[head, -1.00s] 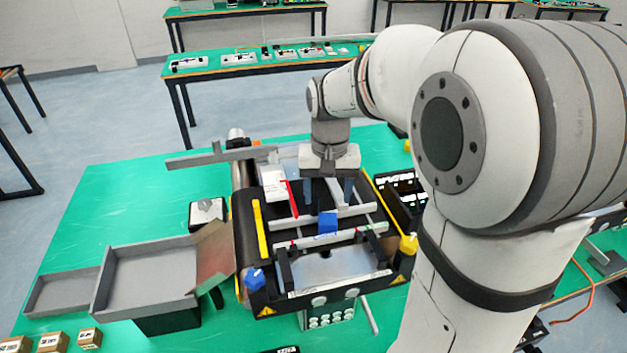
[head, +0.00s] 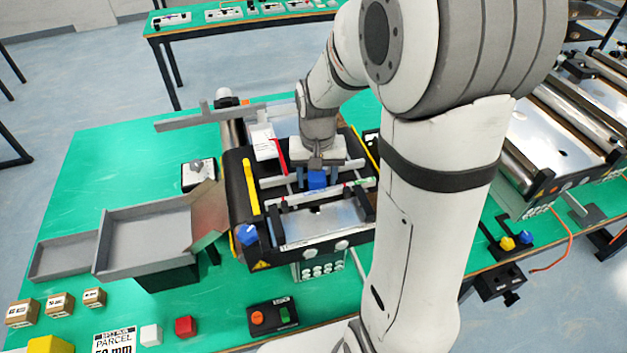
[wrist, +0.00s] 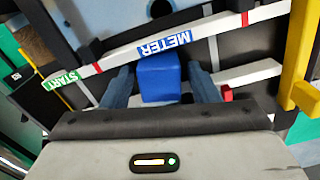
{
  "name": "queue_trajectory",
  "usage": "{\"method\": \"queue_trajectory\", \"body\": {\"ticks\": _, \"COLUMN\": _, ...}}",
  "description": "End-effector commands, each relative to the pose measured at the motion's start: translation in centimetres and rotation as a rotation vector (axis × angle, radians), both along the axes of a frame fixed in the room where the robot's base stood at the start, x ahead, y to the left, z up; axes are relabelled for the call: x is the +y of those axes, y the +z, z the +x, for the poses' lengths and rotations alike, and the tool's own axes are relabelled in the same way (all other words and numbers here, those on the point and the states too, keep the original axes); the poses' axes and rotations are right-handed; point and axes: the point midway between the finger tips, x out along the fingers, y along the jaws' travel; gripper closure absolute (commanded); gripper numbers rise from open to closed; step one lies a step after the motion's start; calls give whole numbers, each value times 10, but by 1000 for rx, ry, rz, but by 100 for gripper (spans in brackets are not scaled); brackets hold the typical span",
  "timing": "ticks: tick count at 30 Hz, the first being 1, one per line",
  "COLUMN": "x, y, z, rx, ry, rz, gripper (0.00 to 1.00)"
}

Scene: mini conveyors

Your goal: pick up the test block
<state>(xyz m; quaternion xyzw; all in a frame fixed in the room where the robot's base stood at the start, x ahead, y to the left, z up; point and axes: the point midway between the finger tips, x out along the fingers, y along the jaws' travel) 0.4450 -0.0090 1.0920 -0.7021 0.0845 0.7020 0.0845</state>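The test block looks to be the blue block (head: 317,180) on the mini conveyor (head: 253,240), by the white cross strips. In the wrist view the blue block (wrist: 158,82) stands between the two fingers of my gripper (wrist: 161,88), with a narrow gap showing on each side. In the head view my gripper (head: 317,176) points down at the block, one finger to its left and one to its right. It is open and holds nothing. The block's far side is hidden by the gripper in the head view.
A white strip marked METER (wrist: 150,48) crosses close beyond the block. A yellow bar (head: 251,187) and blue knob (head: 246,234) are on the conveyor's left. Grey trays (head: 150,212) stand further left. A button box (head: 272,317) and small parcels (head: 58,303) lie in front.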

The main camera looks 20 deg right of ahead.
Motion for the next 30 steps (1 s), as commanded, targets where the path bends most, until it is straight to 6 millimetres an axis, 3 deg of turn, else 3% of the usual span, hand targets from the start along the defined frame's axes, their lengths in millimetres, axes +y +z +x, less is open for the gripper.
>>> {"method": "queue_trajectory", "body": {"ticks": 15, "x": -1, "y": 0, "z": 0, "rx": 0, "ry": -1, "rz": 0, "gripper": 87}}
{"method": "queue_trajectory", "body": {"ticks": 23, "x": -1, "y": 4, "z": 1, "rx": -2, "ry": -2, "rz": 0, "gripper": 87}}
{"method": "queue_trajectory", "body": {"ticks": 30, "x": -1, "y": 43, "z": 1, "rx": -7, "ry": -2, "rz": 0, "gripper": 87}}
